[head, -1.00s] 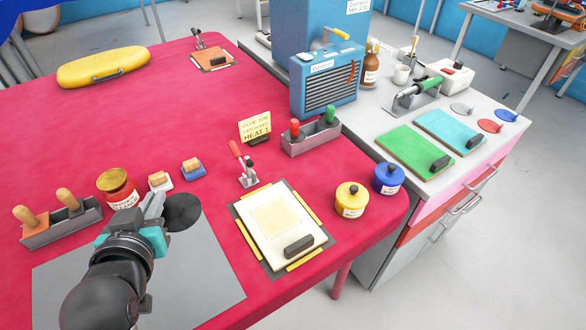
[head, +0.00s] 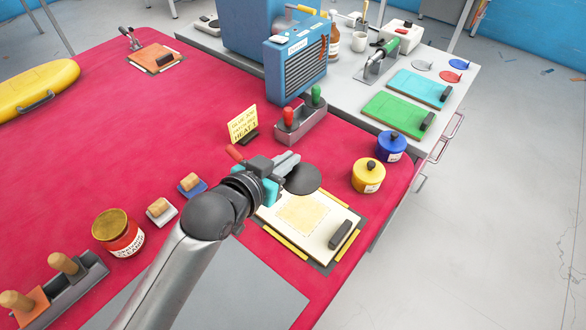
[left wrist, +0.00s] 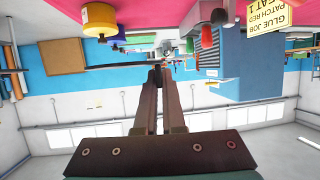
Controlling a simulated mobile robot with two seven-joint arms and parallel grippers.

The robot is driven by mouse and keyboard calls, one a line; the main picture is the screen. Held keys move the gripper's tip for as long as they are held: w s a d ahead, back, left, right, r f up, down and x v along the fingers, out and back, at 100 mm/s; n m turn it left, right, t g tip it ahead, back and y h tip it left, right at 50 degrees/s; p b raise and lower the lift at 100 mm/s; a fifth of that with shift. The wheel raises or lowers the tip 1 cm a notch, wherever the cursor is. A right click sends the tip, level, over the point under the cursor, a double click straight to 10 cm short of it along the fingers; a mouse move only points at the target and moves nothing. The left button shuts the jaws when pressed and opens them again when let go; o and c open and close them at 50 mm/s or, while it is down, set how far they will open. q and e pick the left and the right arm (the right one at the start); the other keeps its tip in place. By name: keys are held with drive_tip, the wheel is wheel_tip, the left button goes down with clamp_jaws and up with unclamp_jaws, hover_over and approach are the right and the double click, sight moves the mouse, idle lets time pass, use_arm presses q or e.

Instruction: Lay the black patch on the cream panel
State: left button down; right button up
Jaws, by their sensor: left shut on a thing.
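The black patch (head: 303,179) is a dark round disc in the head view. My left gripper (head: 291,165) is shut on its edge and holds it above the far part of the cream panel (head: 284,236); the disc looks apart from the panel. The cream panel lies on a dark board with yellow strips and has a pale yellow square (head: 302,213) and a dark block (head: 341,235) on it. In the left wrist view the fingers (left wrist: 157,75) are closed together, with the patch seen edge-on as a thin dark line (left wrist: 125,67). My right gripper is not in view.
A red-handled clamp (head: 235,153) stands behind my left gripper, partly hidden. A yellow sign (head: 243,123), yellow pot (head: 369,176) and blue pot (head: 391,146) stand near the panel.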

sight(292, 202)
use_arm(q)
drive_tip(key=f, duration=0.2)
drive_tip(key=d+f+m+h, duration=0.1)
drive_tip(key=shift+w+d+f+g, duration=0.15)
drive_tip(key=shift+f+g, duration=0.2)
drive_tip(key=shift+g, duration=0.05)
wheel_tip(292, 202, down, 3)
drive_tip(key=shift+f+m+h+b, duration=0.1)
drive_tip(key=shift+m+h+b, duration=0.2)
drive_tip(key=shift+b, duration=0.95)
wheel_tip(292, 202, down, 3)
drive_tip(key=b, duration=0.3)
drive_tip(key=shift+f+b, duration=0.4)
drive_tip(key=shift+f, duration=0.25)
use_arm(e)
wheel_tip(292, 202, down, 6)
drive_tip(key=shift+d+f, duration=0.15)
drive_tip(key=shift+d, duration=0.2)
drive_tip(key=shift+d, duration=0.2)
use_arm(q)
drive_tip(key=shift+f+p, duration=0.2)
drive_tip(key=shift+p, duration=0.3)
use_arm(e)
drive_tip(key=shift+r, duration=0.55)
use_arm(q)
drive_tip(key=shift+f, duration=0.3)
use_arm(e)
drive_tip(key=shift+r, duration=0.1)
